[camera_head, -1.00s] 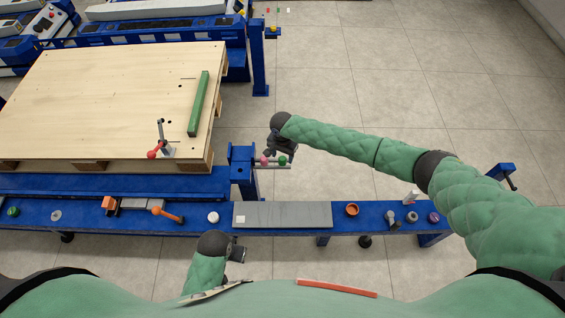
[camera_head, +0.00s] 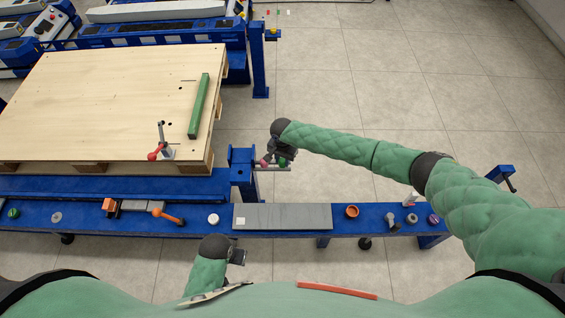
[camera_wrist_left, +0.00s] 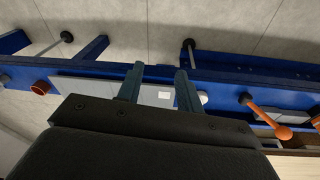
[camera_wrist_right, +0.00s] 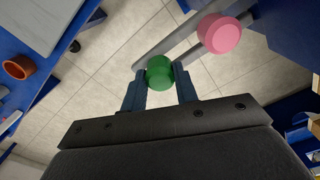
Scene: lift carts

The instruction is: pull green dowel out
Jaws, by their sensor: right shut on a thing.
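The green dowel (camera_wrist_right: 159,72) shows in the right wrist view as a round green head at a grey bar (camera_wrist_right: 190,35). My right gripper (camera_wrist_right: 159,70) is shut on it, one finger on each side. A pink dowel (camera_wrist_right: 219,34) sits further along the bar, apart from the fingers. In the head view the green dowel (camera_head: 283,163) is partly covered by my right gripper (camera_head: 285,156), with the pink dowel (camera_head: 264,162) to its left. My left gripper (camera_head: 238,257) is near the front of the blue bench; its fingers (camera_wrist_left: 160,69) are apart and empty in the left wrist view.
A blue post (camera_head: 243,172) stands left of the dowels. The blue bench rail (camera_head: 80,212) carries a grey plate (camera_head: 285,216), an orange cup (camera_head: 351,211) and an orange-handled clamp (camera_head: 165,212). A wooden pallet (camera_head: 90,100) lies left with a green bar. Floor right of the post is open.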

